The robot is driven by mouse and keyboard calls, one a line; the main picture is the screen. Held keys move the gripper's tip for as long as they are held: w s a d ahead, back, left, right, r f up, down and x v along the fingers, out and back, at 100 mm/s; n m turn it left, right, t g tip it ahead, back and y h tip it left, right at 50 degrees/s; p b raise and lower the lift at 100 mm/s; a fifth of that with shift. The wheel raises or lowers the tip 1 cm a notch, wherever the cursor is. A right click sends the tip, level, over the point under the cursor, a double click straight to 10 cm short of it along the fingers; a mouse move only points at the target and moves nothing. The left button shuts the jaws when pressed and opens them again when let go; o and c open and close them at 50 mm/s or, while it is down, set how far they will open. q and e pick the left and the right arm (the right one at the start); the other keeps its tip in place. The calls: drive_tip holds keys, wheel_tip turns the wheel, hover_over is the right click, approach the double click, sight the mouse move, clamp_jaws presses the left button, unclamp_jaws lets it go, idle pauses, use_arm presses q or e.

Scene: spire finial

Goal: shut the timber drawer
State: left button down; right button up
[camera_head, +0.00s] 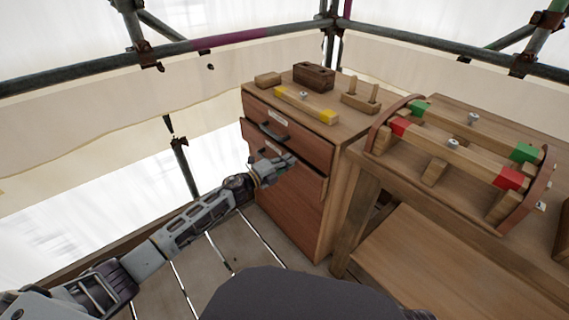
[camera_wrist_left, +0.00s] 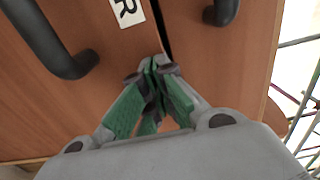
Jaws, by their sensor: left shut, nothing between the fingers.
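The wooden cabinet (camera_head: 343,130) has reddish-brown drawer fronts with dark handles and pale labels. The drawer below the top one (camera_head: 257,143) stands out a little from the cabinet, with a dark gap above its front. In the left wrist view, its front (camera_wrist_left: 90,30) carries a dark handle and a label ending in "R"; the rest of the word is cut off. My left gripper (camera_head: 288,161) is shut and empty at this front. In the wrist view its green-padded fingers (camera_wrist_left: 154,65) meet near the gap; I cannot tell if they touch. My right gripper is not in view.
On the cabinet top are a dark wooden block (camera_head: 314,76), a yellow-ended bar (camera_head: 305,105) and a pegged block (camera_head: 360,98). A workbench (camera_head: 430,225) to the right holds a wooden frame with red and green blocks. Scaffold poles (camera_head: 200,45) surround the place.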

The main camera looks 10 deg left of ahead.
use_arm(q)
drive_tip(key=shift+x, duration=1.4)
drive_tip(key=shift+r, duration=0.2)
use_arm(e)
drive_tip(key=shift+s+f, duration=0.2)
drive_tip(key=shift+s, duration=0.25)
use_arm(q)
drive_tip(key=shift+a+f, duration=0.1)
